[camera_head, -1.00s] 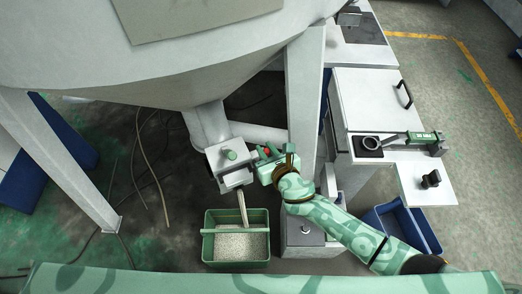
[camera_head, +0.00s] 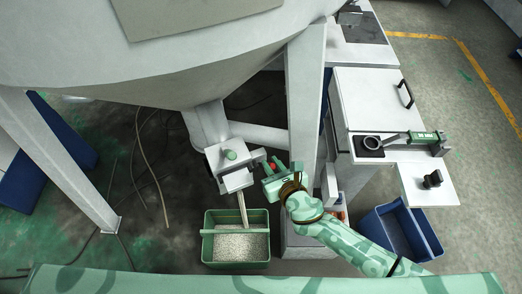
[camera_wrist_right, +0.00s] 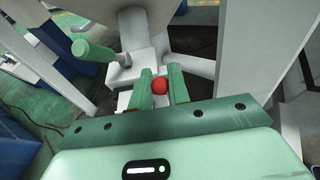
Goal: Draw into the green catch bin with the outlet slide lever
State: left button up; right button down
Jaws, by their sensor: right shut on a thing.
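The green catch bin (camera_head: 207,247) stands on the floor below the hopper outlet and holds pale granules (camera_head: 235,246). The grey outlet box (camera_head: 236,181) sits above it, with a green knob (camera_head: 230,155) on top. A narrow pale strip (camera_head: 243,207) runs from the box down to the bin. The outlet slide lever's red knob (camera_head: 272,166) is to the right of the box. My right gripper (camera_head: 268,170) is shut on it; in the right wrist view the red knob (camera_wrist_right: 160,87) sits between the two fingers (camera_wrist_right: 161,92). My left gripper is not in view.
The hopper's grey leg (camera_head: 304,100) rises just right of my gripper. A blue crate (camera_head: 405,232) stands at the right below the white workbench (camera_head: 372,98). Cables lie on the floor left of the outlet.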

jog(key=shift+s+d+f+b, duration=0.4)
jog(key=shift+s+f+b, duration=0.2)
jog(key=shift+s+f, duration=0.2)
jog(key=shift+s+d+f+b, duration=0.35)
jog(key=shift+s+f+b, duration=0.2)
jog(key=shift+s+f, duration=0.25)
jog(key=shift+r, duration=0.1)
jog(key=shift+s, duration=0.1)
jog(key=shift+s+d+f+b, duration=0.15)
jog(key=shift+s+f+b, duration=0.15)
jog(key=shift+f+b, duration=0.25)
jog(key=c, duration=1.2)
grip_release()
jog(key=shift+c, duration=0.2)
jog(key=shift+r, duration=0.1)
